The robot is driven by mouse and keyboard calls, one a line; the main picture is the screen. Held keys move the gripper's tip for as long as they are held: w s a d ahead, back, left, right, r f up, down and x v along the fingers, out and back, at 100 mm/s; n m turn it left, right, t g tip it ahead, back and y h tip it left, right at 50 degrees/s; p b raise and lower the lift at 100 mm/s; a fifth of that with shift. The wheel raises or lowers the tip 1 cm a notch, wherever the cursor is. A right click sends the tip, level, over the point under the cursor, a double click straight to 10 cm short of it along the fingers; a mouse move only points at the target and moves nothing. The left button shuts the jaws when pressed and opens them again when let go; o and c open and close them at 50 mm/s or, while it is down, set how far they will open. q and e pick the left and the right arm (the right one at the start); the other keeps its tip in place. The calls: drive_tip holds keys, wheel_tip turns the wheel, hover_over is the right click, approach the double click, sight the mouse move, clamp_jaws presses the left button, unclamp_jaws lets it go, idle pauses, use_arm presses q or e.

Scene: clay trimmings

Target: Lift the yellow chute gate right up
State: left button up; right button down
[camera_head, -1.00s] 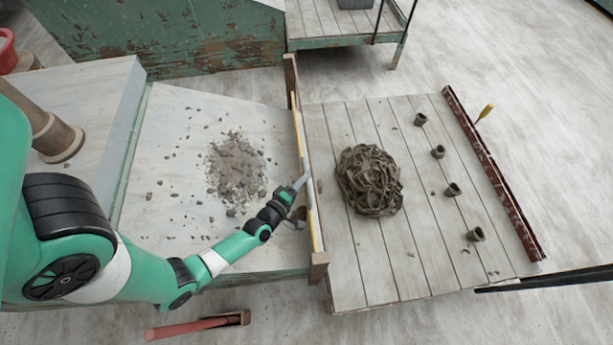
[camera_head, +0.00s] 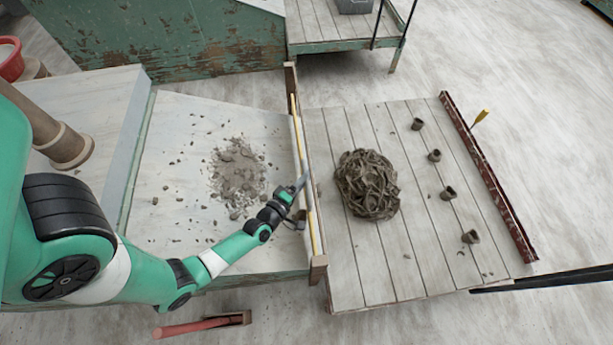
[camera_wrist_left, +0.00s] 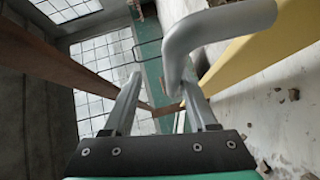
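The yellow chute gate (camera_head: 305,172) shows in the head view as a thin upright edge between the pale chute floor and the slatted deck. In the left wrist view it is a broad yellow panel (camera_wrist_left: 262,45) at the right. A bent grey handle (camera_wrist_left: 215,27) crosses in front of it and curves down near the right finger. My left gripper (camera_head: 301,184) is at the gate's near half. In the left wrist view its fingers (camera_wrist_left: 163,85) stand apart; I cannot tell whether the handle touches a finger. My right gripper is not in view.
Crumbled clay (camera_head: 238,172) lies on the chute floor (camera_head: 170,240). A heap of clay trimmings (camera_head: 367,185) and several small clay pots (camera_head: 448,192) are on the slatted deck (camera_head: 365,270). A wooden post (camera_head: 318,268) stands at the gate's near end.

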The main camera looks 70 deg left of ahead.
use_arm(q)
drive_tip(key=shift+r, duration=0.1)
drive_tip(key=shift+s+d+r, duration=0.1)
drive_tip(key=shift+s+d, duration=0.05)
drive_tip(key=shift+s, duration=0.15)
drive_tip(key=p+v, duration=0.4)
drive_tip(key=v, duration=0.7)
drive_tip(key=shift+f, duration=0.2)
drive_tip(key=shift+w, duration=0.1)
